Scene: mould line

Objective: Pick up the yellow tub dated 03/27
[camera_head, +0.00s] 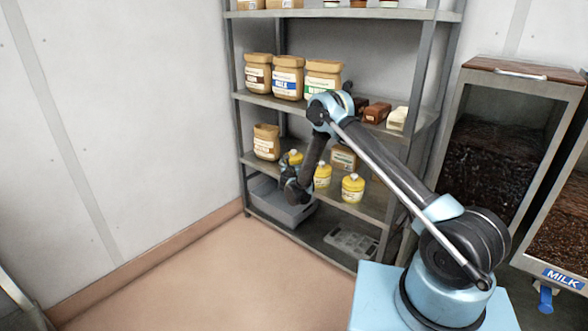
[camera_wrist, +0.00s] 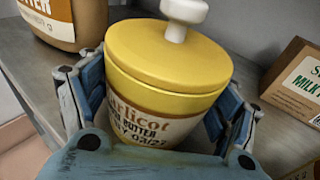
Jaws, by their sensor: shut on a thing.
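The yellow tub (camera_wrist: 165,95) fills the middle of the wrist view, with a yellow lid and a white knob. Its label is partly hidden and reads "BUTTER" and a date ending in "03/27". My gripper (camera_wrist: 166,88) is shut on this tub, one finger on each side. In the head view my gripper (camera_head: 291,178) is at the shelf's front, in front of the leftmost yellow tub (camera_head: 296,157). I cannot tell whether the tub still touches the shelf. Two more yellow tubs, a middle one (camera_head: 322,176) and a right one (camera_head: 353,187), stand to the right.
A large brown jar (camera_head: 266,143) stands left of the tubs; a cardboard box (camera_wrist: 297,85) lies to the right in the wrist view. A grey bin (camera_head: 280,207) is below on the bottom shelf. Bigger jars (camera_head: 288,78) stand on the shelf above.

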